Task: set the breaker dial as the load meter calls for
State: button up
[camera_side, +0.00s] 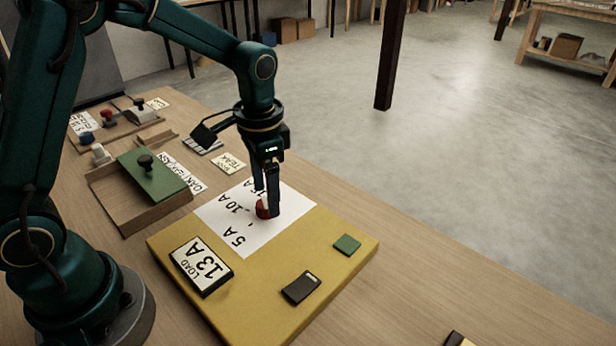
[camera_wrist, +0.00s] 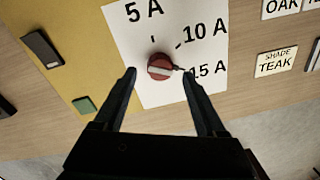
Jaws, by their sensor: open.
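The red breaker dial (camera_side: 263,210) sits on a white sheet (camera_side: 290,212) marked 5 A, 10 A and 15 A. The load meter (camera_side: 202,266) is a framed plate reading "LOAD 13 A". My gripper (camera_side: 268,208) is down at the dial, partly hiding it in the side view. In the wrist view my gripper (camera_wrist: 160,74) is open, one finger either side of the dial with visible gaps.
The yellow board (camera_side: 265,318) also bears a black switch-like block (camera_side: 301,287) and a green block (camera_side: 347,245). A wooden tray (camera_side: 130,215) with a knobbed green panel (camera_side: 155,180) stands left. Small labels lie behind. The board's front area is clear.

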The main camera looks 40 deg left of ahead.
aim_at(266, 206)
jog(key=shift+r, duration=1.6)
jog(key=shift+w+r, duration=0.1)
jog(key=shift+r, duration=0.25)
jog(key=s+r+t, duration=0.3)
jog(key=s+r, duration=0.2)
jog(key=r, duration=0.3)
jog(key=s+d+f+n+t, duration=0.1)
jog(key=s+n, duration=0.3)
jog(key=s, duration=0.5)
jog(key=shift+d+f+t+h, duration=0.15)
jog(key=shift+f+t+h, duration=0.15)
jog(key=shift+f+t, duration=0.3)
